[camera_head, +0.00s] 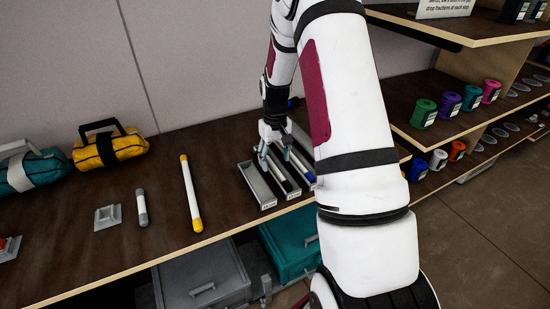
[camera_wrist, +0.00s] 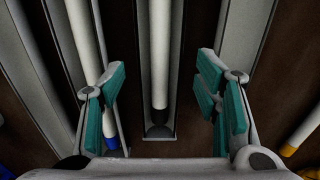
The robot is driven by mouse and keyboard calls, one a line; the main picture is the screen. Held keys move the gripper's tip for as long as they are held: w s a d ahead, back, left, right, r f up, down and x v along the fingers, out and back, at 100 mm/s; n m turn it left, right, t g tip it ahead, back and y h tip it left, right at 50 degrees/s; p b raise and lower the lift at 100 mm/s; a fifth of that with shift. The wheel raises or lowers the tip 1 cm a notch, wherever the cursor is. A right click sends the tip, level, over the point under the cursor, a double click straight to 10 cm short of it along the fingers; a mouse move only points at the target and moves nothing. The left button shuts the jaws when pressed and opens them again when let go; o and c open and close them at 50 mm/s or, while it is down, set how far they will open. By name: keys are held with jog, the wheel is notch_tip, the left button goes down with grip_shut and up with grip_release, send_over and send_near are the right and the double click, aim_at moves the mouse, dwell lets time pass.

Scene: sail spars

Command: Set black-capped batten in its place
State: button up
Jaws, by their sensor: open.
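The black-capped batten (camera_wrist: 160,50) is a white rod with a black end, lying lengthwise in a narrow grey channel tray (camera_wrist: 180,40) in the wrist view. Its black end is near the tray's near end. My gripper (camera_wrist: 162,100) is open, with its teal-padded fingers to either side of the batten and apart from it. In the head view my gripper (camera_head: 274,152) is low over the row of trays on the bench, and my arm covers part of them. The batten's far end is out of the wrist view.
An empty grey tray (camera_head: 256,187) is left of the batten's tray. A blue-capped batten (camera_wrist: 86,40) lies in the tray on the other side. A yellow-capped batten (camera_head: 191,190), a grey-capped batten (camera_head: 142,208) and a yellow bag (camera_head: 112,147) are farther left on the bench.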

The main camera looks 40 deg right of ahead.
notch_tip(320, 180, up, 8)
jog(key=p, duration=0.2)
dwell(0.5)
dwell(0.6)
jog(key=s+a+r+t, duration=0.1)
jog(key=s+a+r, duration=0.25)
jog(key=r, duration=0.25)
jog(key=s+a+r+n+t, duration=0.1)
jog(key=s+a+r, duration=0.1)
jog(key=a+r, duration=0.35)
jog(key=s+a+r, duration=0.3)
jog(key=a+r, duration=0.1)
jog(key=r, duration=0.3)
jog(key=s+a+r+t, duration=0.1)
jog(key=s+a+r, duration=0.1)
jog(key=s+a, duration=0.3)
jog(key=s+a+r+n+t, duration=0.1)
jog(key=s+a, duration=0.4)
jog(key=s, duration=0.8)
jog(key=shift+r+t, duration=0.6)
jog(key=shift+r, duration=0.15)
jog(key=shift+d, duration=0.1)
